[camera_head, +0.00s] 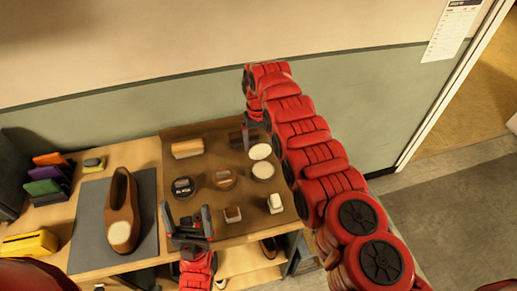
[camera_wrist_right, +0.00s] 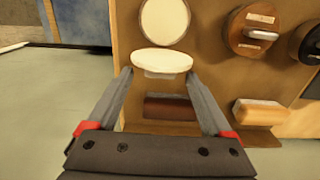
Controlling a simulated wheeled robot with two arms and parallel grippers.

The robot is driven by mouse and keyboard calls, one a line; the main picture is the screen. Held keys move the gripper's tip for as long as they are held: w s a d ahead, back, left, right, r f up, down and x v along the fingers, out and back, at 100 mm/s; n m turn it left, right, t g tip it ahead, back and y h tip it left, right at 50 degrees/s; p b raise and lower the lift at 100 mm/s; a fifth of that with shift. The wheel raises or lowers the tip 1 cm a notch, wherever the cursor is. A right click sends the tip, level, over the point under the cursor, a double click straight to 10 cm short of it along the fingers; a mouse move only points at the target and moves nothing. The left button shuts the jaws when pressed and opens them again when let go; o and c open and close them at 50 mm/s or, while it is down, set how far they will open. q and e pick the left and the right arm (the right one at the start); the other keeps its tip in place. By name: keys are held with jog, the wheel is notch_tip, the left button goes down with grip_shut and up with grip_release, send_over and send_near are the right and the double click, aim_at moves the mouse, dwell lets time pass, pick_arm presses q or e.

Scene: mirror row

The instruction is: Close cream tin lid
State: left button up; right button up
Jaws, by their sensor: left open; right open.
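The cream tin (camera_head: 262,172) is round with a pale top and stands at the right of the brown tray. Its pale round lid (camera_head: 260,151) is open, raised at the tin's far side. In the right wrist view the lid (camera_wrist_right: 162,60) appears edge-on below the tin (camera_wrist_right: 165,20). My right gripper (camera_wrist_right: 160,75) is open, with its fingertips on either side of the lid in that view; contact cannot be told. In the head view the right gripper (camera_head: 252,130) is beyond the lid, partly hidden by its arm. My left gripper (camera_head: 187,222) is open and empty at the tray's front left.
A brown shoe (camera_head: 121,210) stands on a grey mat (camera_head: 87,235). The wall is close behind.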

jog(key=shift+f, duration=0.45)
jog(key=shift+s+r, duration=0.1)
jog(key=shift+r, duration=0.1)
grip_shut()
